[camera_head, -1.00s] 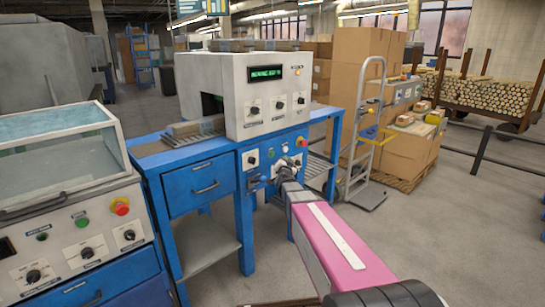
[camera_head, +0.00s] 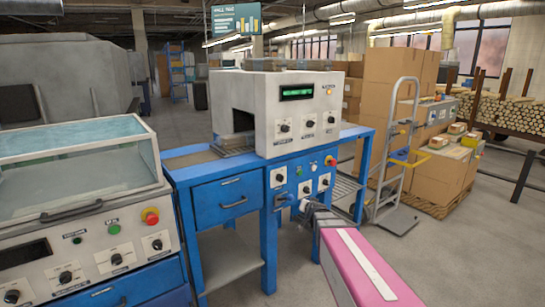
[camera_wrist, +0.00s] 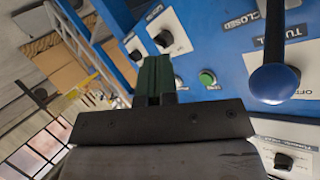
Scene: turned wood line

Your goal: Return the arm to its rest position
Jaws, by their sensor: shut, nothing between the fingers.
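My pink arm (camera_head: 365,270) reaches from the lower right to the blue front panel of the wrapping-tunnel-like machine (camera_head: 262,105). My gripper (camera_wrist: 155,78) has dark green fingers, pressed together with nothing between them. In the wrist view the fingers point at the blue panel (camera_wrist: 222,60), beside a knob and a green button (camera_wrist: 207,77). A lever with a round dark blue knob (camera_wrist: 274,84) stands to their right, apart from them. In the head view the gripper is small and partly hidden by my wrist, so contact with the panel cannot be told.
A machine with a clear lid (camera_head: 75,155) stands at the left, with a red stop button (camera_head: 150,216). A hand truck (camera_head: 398,150) and stacked cardboard boxes (camera_head: 390,85) stand at the right. Grey floor is open at the far right.

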